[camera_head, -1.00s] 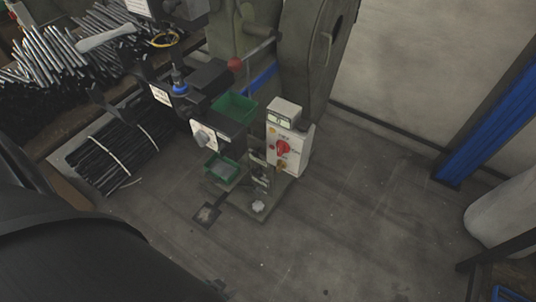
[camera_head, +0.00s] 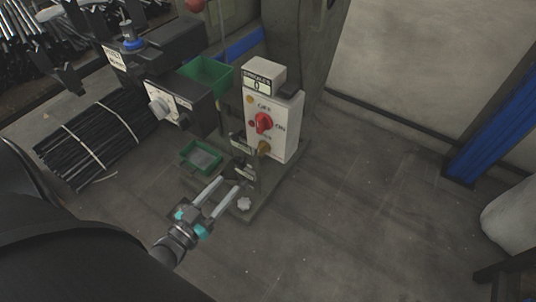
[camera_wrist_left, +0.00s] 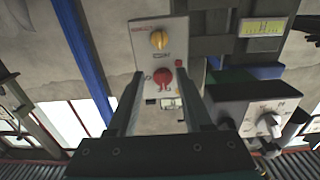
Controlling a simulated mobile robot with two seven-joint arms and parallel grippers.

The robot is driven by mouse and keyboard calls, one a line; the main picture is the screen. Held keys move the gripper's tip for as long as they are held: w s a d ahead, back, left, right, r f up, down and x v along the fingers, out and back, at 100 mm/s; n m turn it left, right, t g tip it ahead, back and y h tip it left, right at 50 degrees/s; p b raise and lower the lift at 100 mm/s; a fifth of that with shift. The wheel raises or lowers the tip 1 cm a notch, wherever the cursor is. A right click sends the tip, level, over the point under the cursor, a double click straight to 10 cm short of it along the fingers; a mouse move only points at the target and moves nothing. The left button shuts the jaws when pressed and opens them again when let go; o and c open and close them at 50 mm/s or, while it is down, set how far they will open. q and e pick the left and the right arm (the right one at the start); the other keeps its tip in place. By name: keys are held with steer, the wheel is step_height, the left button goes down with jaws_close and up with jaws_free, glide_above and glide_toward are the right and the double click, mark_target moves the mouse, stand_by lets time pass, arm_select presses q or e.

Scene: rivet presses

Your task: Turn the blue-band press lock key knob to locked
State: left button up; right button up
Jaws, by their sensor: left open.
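The white control box (camera_head: 274,115) of the press carries a red OFF/ON knob (camera_head: 264,123) and, below it, a small brass-yellow knob (camera_head: 264,147), which looks like the lock key knob. Its exact setting is too small to read. In the left wrist view, the yellow knob (camera_wrist_left: 158,40) shows above the red knob (camera_wrist_left: 163,75). My left gripper (camera_head: 229,183) is open and empty, below and to the left of the yellow knob, apart from it. In the left wrist view, its fingers (camera_wrist_left: 159,74) frame the red knob. A blue band (camera_head: 133,45) shows on the press's left part. My right gripper is not in view.
A green bin (camera_head: 207,76) and a small green tray (camera_head: 202,157) stand left of the box. A second box with a pale dial (camera_head: 159,108) is nearby. Bundled black rods (camera_head: 95,136) lie at left.

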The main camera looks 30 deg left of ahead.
mark_target(259, 149)
arm_select(q)
steer(key=w+b, duration=0.1)
steer(key=w, duration=0.3)
steer(key=w+b, duration=0.1)
steer(key=w, duration=0.3)
steer(key=w+d+b, duration=0.1)
steer(key=w, duration=0.3)
steer(key=shift+w+b, duration=0.3)
steer(key=shift+w, duration=0.1)
steer(key=shift+w+d+b, duration=0.1)
steer(key=shift+w+b, duration=0.2)
steer(key=shift+w, duration=0.75)
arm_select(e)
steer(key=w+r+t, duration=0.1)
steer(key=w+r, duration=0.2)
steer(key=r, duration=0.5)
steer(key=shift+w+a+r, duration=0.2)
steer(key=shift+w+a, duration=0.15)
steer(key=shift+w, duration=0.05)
arm_select(q)
jaws_close()
